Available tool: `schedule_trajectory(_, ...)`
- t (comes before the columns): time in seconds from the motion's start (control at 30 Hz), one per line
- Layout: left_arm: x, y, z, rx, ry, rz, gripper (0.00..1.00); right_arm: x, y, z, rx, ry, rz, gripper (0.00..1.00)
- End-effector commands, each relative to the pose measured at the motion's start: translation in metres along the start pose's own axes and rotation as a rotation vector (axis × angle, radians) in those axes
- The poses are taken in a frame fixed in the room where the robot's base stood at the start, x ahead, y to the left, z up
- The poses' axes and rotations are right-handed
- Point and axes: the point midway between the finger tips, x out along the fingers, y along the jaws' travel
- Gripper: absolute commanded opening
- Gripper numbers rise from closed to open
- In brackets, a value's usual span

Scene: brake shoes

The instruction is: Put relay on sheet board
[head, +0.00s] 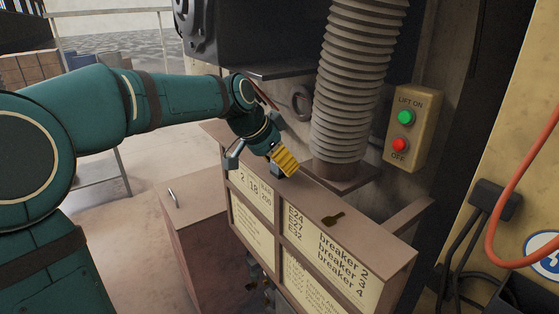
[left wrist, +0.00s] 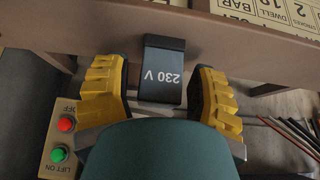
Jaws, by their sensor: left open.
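The relay is a dark block marked "230 V" (left wrist: 162,75) in the left wrist view. It sits at the top ledge of the sheet board (head: 375,237), a brown board with cream printed sheets; the ledge also shows in the left wrist view (left wrist: 235,45). My left gripper (head: 284,160) is at this ledge in the head view. Its yellow fingers (left wrist: 160,98) are open, one on each side of the relay, with gaps showing between them and it. In the head view the fingers mostly hide the relay. My right gripper is not in view.
A ribbed hose (head: 352,85) rises close behind the board. A yellow switch box (head: 411,130) is at the right. A reddish-brown cabinet (head: 205,225) stands left of the board. An orange cable (head: 500,195) hangs far right.

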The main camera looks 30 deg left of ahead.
Motion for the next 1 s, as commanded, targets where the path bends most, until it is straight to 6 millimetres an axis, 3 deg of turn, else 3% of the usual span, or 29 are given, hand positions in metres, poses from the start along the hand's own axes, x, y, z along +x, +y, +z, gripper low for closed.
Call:
schedule_trajectory(0.17, -0.021, 0.000, -0.002, 0.001, 0.005, 0.002, 0.58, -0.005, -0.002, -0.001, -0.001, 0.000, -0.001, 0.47)
schedule_trajectory(0.6, -0.105, -0.001, -0.001, -0.001, 0.002, -0.001, 0.58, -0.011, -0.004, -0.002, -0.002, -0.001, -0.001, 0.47)
schedule_trajectory(0.8, -0.120, 0.000, -0.001, -0.001, 0.001, 0.000, 0.58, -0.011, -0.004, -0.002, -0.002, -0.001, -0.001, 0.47)
schedule_trajectory(1.0, -0.122, 0.000, -0.001, 0.000, 0.000, 0.001, 0.58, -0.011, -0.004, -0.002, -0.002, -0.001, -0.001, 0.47)
